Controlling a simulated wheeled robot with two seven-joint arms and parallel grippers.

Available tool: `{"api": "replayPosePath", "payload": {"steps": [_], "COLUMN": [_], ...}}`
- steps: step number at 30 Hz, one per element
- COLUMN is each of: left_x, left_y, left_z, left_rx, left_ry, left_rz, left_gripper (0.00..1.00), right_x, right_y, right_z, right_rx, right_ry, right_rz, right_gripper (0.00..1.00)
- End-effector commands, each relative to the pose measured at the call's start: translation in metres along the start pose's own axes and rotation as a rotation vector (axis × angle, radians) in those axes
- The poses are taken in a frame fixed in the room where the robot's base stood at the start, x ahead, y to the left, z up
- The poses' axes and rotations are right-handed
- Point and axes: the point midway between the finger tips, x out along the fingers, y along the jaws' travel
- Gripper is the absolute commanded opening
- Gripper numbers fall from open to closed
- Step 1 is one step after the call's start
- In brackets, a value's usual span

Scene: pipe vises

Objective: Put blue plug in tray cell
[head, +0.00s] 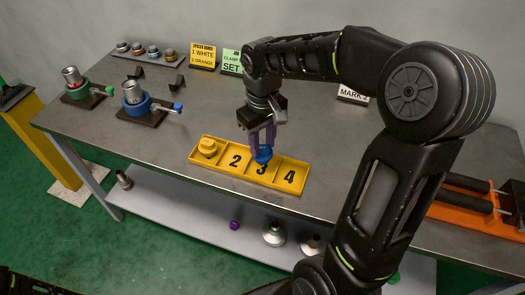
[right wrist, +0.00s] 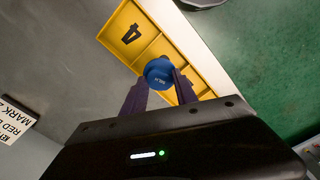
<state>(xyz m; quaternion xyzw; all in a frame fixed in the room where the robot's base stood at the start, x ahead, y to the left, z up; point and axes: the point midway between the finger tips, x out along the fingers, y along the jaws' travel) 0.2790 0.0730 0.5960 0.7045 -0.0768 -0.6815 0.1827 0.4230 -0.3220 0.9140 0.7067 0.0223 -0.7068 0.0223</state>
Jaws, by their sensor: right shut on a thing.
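The blue plug (head: 262,154) is between the purple fingers of my right gripper (head: 262,138), which is shut on it. The plug is over cell 3 of the yellow tray (head: 216,171), partly hiding the number; I cannot tell whether it touches the cell floor. In the right wrist view the blue plug (right wrist: 158,73) shows between the fingertips (right wrist: 160,82), with the yellow tray (right wrist: 122,20) behind it. A yellow plug (head: 208,147) sits in cell 1. Cells 2 and 4 are empty. My left gripper is not in view.
A green vise (head: 76,92) and a blue vise (head: 136,104), each holding a metal pipe, stand at the table's left. Several small fittings (head: 145,50) line the back edge. Signs (head: 203,55) stand behind. An orange rack (head: 465,215) is at right. A lower shelf (head: 190,205) holds loose parts.

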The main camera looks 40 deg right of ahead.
Motion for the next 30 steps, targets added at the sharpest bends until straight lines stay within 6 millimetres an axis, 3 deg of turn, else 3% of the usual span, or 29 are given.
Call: {"api": "replayPosePath", "payload": {"steps": [9, 22, 23, 30], "left_x": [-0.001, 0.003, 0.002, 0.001], "left_y": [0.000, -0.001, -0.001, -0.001], "left_z": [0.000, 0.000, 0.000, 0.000], "left_rx": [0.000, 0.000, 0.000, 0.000], "left_ry": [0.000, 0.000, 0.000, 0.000], "left_rz": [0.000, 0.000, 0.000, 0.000], "left_gripper": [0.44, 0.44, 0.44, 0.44], "right_x": [0.035, 0.042, 0.041, 0.040], "right_y": [0.000, 0.000, 0.000, 0.000], "right_z": [0.001, 0.000, 0.000, 0.000], "right_rx": [0.000, 0.000, 0.000, 0.000], "right_ry": [-0.003, 0.000, 0.000, 0.000], "right_rz": [-0.001, 0.000, 0.000, 0.000], "right_gripper": [0.00, 0.00, 0.37, 0.56]}}
